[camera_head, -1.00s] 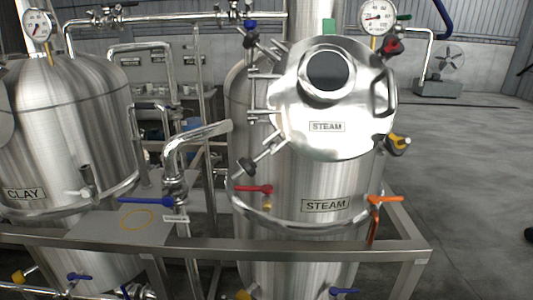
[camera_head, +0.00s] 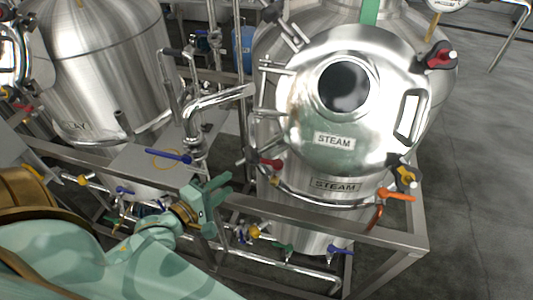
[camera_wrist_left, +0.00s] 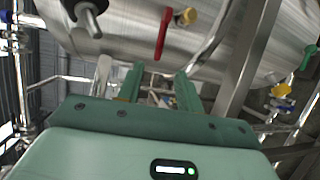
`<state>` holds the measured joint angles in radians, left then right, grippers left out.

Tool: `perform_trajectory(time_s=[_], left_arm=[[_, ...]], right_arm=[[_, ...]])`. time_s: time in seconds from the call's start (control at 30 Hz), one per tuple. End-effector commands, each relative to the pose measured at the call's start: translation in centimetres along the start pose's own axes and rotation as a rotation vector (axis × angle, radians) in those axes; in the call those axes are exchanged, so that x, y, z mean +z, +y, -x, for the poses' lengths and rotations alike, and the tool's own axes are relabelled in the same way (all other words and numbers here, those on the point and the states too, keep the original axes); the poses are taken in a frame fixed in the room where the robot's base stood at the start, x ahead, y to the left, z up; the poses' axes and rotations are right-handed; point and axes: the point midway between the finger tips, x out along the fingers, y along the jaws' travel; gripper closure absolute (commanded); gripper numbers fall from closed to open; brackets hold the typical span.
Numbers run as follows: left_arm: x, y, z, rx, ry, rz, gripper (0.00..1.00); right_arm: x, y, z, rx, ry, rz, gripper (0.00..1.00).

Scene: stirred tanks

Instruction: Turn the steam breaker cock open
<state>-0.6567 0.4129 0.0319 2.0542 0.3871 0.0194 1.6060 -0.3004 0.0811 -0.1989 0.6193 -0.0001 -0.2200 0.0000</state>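My left gripper (camera_head: 212,194) is at the front rail beside the STEAM tank (camera_head: 300,205). In the left wrist view its two fingers (camera_wrist_left: 158,88) stand apart with nothing between them. A red-handled cock (camera_head: 270,163) is on the tank's left side, above and right of the gripper. A red handle (camera_wrist_left: 163,33) also shows ahead of the fingers in the left wrist view. An orange-handled cock (camera_head: 396,194) is at the tank's lower right. No label shows which cock is the steam breaker. My right gripper is not in view.
A steel rail (camera_head: 325,229) crosses in front of the tank. A blue-handled valve (camera_head: 168,156) sits on the pipe to the left. The CLAY tank (camera_head: 105,65) stands at the left. Lower pipework has a green handle (camera_head: 282,247) and a blue handle (camera_head: 340,249). Floor at right is clear.

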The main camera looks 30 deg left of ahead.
Motion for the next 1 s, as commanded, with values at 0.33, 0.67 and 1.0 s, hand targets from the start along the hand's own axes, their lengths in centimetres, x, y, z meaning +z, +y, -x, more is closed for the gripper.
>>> perform_trajectory(time_s=[0.33,0.67,1.0], left_arm=[[0.0,0.3,-7.9,0.005,-0.001,-0.004,0.64],[0.0,0.0,-14.4,0.0,-0.001,-0.006,0.64],[0.0,0.0,-15.7,-0.001,-0.001,-0.005,0.64]], right_arm=[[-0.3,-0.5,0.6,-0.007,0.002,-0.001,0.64],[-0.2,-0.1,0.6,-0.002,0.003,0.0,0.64],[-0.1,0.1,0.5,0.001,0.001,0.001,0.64]])
